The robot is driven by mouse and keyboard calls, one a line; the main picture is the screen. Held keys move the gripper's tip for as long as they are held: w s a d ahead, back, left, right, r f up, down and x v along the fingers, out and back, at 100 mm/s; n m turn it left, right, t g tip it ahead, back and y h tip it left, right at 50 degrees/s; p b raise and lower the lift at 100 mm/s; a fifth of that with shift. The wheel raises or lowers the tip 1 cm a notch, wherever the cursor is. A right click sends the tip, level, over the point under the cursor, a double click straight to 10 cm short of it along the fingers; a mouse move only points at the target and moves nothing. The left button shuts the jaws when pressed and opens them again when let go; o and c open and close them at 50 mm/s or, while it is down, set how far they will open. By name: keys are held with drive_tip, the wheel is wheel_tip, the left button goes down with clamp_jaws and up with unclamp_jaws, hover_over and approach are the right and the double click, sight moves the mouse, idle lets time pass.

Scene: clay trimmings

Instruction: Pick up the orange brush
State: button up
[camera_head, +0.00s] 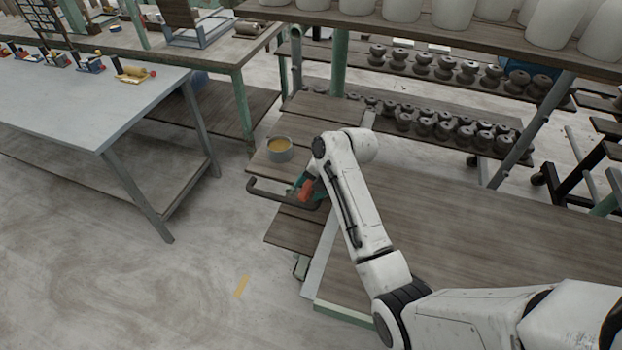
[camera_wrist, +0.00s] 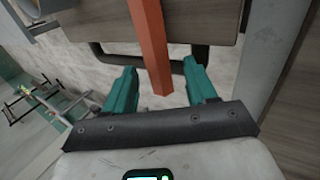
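The orange brush shows as a straight orange bar (camera_wrist: 151,45) in the wrist view. It runs down from the top edge, and its near end lies between my two teal fingers. My gripper (camera_wrist: 160,68) is open, with a gap between the bar and each finger. In the head view, a bit of the orange brush (camera_head: 306,189) shows beside the teal of my gripper (camera_head: 298,184), at the left end of the wooden surface. My arm hides part of this spot. The brush's far end is out of the wrist view.
A dark bar handle (camera_head: 268,194) sticks out by my gripper; it also shows behind the fingers in the wrist view (camera_wrist: 112,56). A grey pot with yellow contents (camera_head: 280,152) stands close by. A grey-topped table (camera_head: 70,105) is at left, with open floor between.

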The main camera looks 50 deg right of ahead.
clamp_jaws()
idle(0.3)
